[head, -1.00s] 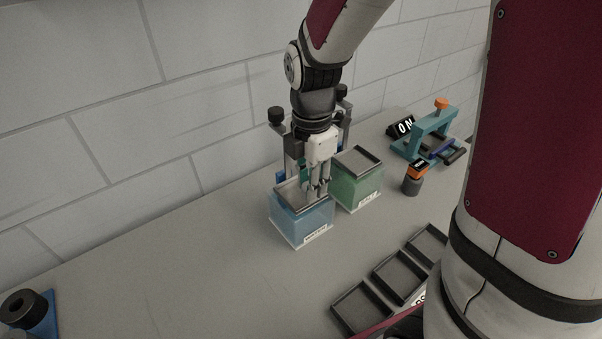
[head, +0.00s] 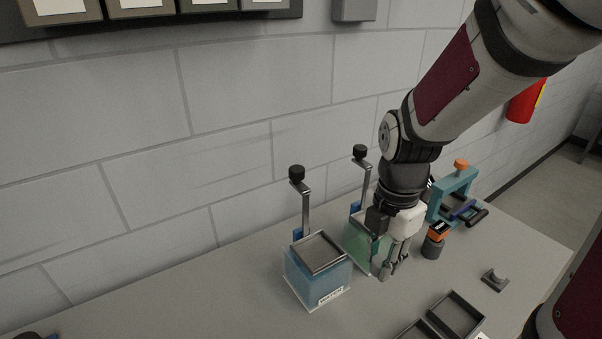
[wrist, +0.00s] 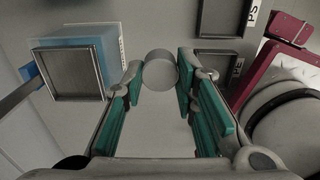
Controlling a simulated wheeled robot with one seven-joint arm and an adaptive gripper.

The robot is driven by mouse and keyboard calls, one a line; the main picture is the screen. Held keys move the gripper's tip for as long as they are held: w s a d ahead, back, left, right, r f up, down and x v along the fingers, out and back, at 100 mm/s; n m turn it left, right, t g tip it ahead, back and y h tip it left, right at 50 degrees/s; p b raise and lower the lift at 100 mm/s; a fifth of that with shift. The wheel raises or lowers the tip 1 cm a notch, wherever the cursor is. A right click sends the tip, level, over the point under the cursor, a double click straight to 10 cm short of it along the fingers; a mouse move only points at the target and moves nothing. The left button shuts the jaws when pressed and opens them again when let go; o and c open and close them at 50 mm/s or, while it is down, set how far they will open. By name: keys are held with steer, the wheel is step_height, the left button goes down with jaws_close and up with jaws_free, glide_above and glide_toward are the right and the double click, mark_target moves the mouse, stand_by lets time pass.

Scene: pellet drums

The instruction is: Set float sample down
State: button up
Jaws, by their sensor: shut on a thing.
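My gripper (head: 388,270) points down in front of the green tank and to the right of the blue tank in the head view. In the wrist view, a small round grey piece, apparently the float sample (wrist: 160,71), sits between the fingertips of my gripper (wrist: 158,80), which is shut on it. The sample is hard to make out in the head view. The blue water tank (head: 318,277) has a grey-framed top; it also shows at the left of the wrist view (wrist: 102,57). The green tank (head: 354,243) is partly hidden behind my gripper.
Dark shallow trays (head: 457,315) lie at the front of the table; two also show in the wrist view (wrist: 218,62). An orange-topped grey cylinder (head: 433,247) and a teal frame (head: 438,207) stand right of my gripper. Posts with black knobs (head: 306,208) rise behind the tanks.

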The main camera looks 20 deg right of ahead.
steer(key=w+d, duration=0.2)
steer(key=d, duration=0.4)
steer(key=w+d, duration=0.1)
steer(key=w, duration=0.4)
steer(key=w+d+f, duration=0.1)
steer(key=w, duration=0.3)
steer(key=w+d, duration=0.2)
steer(key=w, duration=0.3)
steer(key=shift+w+f, duration=0.25)
steer(key=shift+w, duration=0.05)
steer(key=shift+w+f+p, duration=0.1)
steer(key=shift+f+p, duration=0.3)
steer(key=shift+f, duration=1.35)
steer(key=shift+f, duration=0.15)
steer(key=o, duration=0.7)
